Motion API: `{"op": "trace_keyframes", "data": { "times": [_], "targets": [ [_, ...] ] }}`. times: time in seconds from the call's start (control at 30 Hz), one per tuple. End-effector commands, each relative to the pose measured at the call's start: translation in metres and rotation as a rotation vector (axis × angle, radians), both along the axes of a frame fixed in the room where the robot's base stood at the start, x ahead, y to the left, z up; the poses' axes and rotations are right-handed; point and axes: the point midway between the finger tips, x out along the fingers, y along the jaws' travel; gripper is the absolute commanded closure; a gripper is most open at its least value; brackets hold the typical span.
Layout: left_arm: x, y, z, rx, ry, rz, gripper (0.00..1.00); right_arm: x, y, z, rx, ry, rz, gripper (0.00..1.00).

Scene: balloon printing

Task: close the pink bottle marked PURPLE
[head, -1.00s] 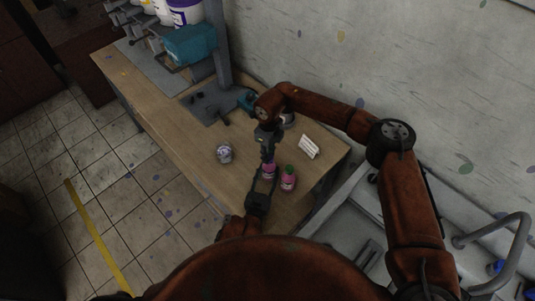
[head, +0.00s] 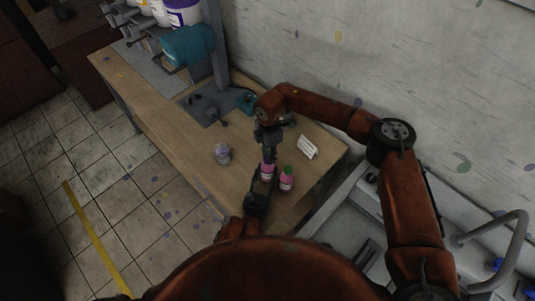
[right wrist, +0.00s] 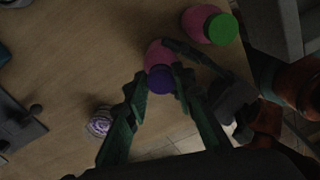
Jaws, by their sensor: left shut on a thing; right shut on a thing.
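The pink bottle (head: 267,175) stands upright near the front right of the wooden table. Its label text is too small to read. In the right wrist view the same bottle (right wrist: 156,52) has a purple cap (right wrist: 160,79) at its top. My left gripper (head: 264,181) is shut around the bottle's body from the near side; its dark fingers (right wrist: 195,60) also show in the right wrist view. My right gripper (head: 269,155) points down above the bottle. In the right wrist view its fingertips (right wrist: 158,82) are on either side of the purple cap.
A second pink bottle (head: 287,179) with a green cap stands close on the right. A pale jar (head: 222,154) stands to the left and a white card (head: 307,147) behind right. A grey stand (head: 217,45) rises at the back. The table (head: 180,150) is clear at front left.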

Motion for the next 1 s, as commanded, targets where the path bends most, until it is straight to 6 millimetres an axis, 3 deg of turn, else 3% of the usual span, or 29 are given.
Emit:
{"op": "trace_keyframes", "data": {
  "times": [0.2,0.4,0.8,0.83,1.0],
  "targets": [
    [-0.0005,0.0005,-0.0016,0.002,0.003,0.001,1.0,-0.0011,-0.0009,0.0006,0.001,0.0,-0.443,0.83],
    [-0.0005,0.0005,-0.0017,0.002,0.003,0.001,1.0,-0.0023,-0.0008,0.0005,0.001,0.0,-0.736,0.83],
    [-0.0006,0.0005,-0.0018,0.002,0.003,0.001,1.0,-0.0024,-0.0008,0.0005,0.001,0.0,-0.814,0.83],
    [-0.0006,0.0005,-0.0018,0.002,0.003,0.001,1.0,-0.0024,-0.0008,0.0005,0.001,0.0,-0.814,0.76],
    [-0.0006,0.0005,-0.0019,0.002,0.003,0.001,1.0,-0.0026,-0.0007,0.0002,0.001,0.0,-0.813,0.64]
  ]
}}
